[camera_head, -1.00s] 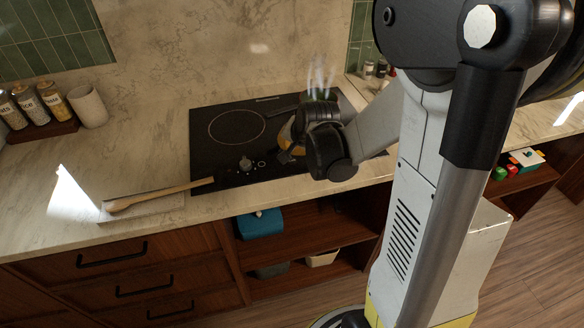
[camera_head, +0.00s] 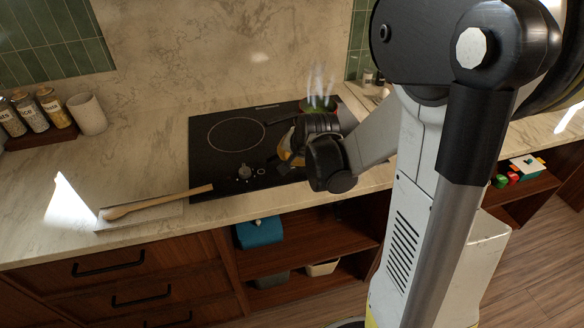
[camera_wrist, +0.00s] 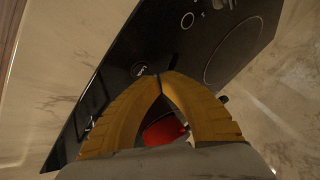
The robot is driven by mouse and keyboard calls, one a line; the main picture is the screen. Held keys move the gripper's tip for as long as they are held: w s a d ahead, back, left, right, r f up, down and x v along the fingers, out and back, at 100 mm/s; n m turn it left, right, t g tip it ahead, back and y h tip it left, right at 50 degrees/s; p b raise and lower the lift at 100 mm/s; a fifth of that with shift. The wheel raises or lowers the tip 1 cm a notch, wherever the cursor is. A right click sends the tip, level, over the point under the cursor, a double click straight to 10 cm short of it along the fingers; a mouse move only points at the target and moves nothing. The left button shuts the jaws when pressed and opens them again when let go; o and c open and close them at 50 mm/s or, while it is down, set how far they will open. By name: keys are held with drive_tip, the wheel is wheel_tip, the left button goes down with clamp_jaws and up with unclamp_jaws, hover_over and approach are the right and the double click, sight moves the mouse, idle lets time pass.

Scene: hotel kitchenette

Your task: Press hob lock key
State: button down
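The black hob (camera_head: 215,165) is set in the marble counter and also shows in the wrist view (camera_wrist: 225,45). Its front control strip has a round knob (camera_head: 244,172) with small ring marks beside it. In the wrist view, a knob (camera_wrist: 187,20) and ring marks show above my fingers, and another knob (camera_wrist: 138,69) lies just left of the fingertips. My gripper (camera_wrist: 158,76) has yellow fingers whose tips meet over the front part of the hob. Contact with the glass cannot be told. I cannot make out which mark is the lock key; my arm covers the right front.
A steaming red pot (camera_wrist: 165,130) stands at the hob's back right, behind my gripper. A wooden spoon (camera_head: 160,202) lies on a rest at the counter's front left. Jars (camera_head: 52,108) and a cup (camera_head: 89,114) stand at the back left. The counter between is clear.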

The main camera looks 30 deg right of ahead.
idle(0.5)
drive_tip(key=shift+f+b, duration=0.45)
drive_tip(key=shift+f, duration=0.2)
idle(0.4)
drive_tip(key=shift+r, duration=0.1)
drive_tip(key=shift+r+p, duration=0.3)
drive_tip(key=shift+r, duration=0.25)
drive_tip(key=shift+r, duration=0.1)
wheel_tip(320, 180, up, 6)
drive_tip(key=p, duration=0.5)
